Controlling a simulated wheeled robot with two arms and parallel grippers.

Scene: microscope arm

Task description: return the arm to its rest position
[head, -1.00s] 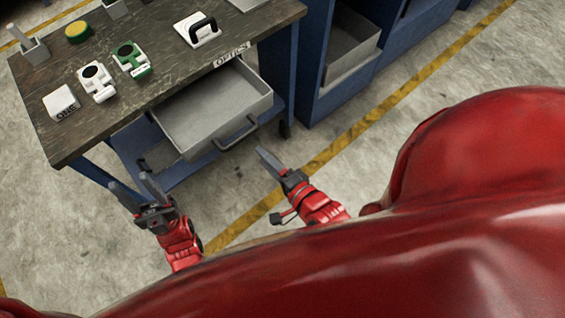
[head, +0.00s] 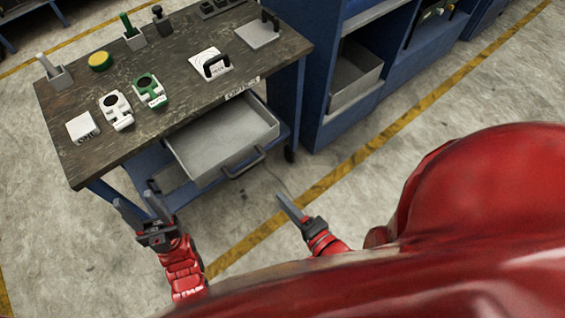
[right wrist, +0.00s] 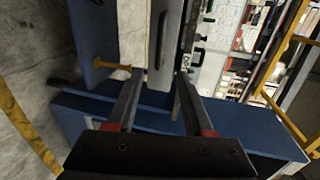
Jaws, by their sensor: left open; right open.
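My left gripper (head: 138,198) is open and empty in front of the bench, left of the drawer. My right gripper (head: 283,202) is in front of the drawer's right side; the right wrist view shows its two fingers apart and empty (right wrist: 158,76). Both are clear of the drawer handle (head: 243,163) in the head view. On the bench top (head: 180,50) lie a white piece with a dark ring (head: 117,111) and a green and white one (head: 149,90). I cannot tell which thing here is the microscope arm.
The drawer (head: 222,138), labelled OPTICS, stands open and looks empty. A white block (head: 83,127), a yellow disc (head: 100,61) and a black-handled white plate (head: 210,66) are on the bench. Blue shelving (head: 345,70) stands right. The floor before the bench is clear.

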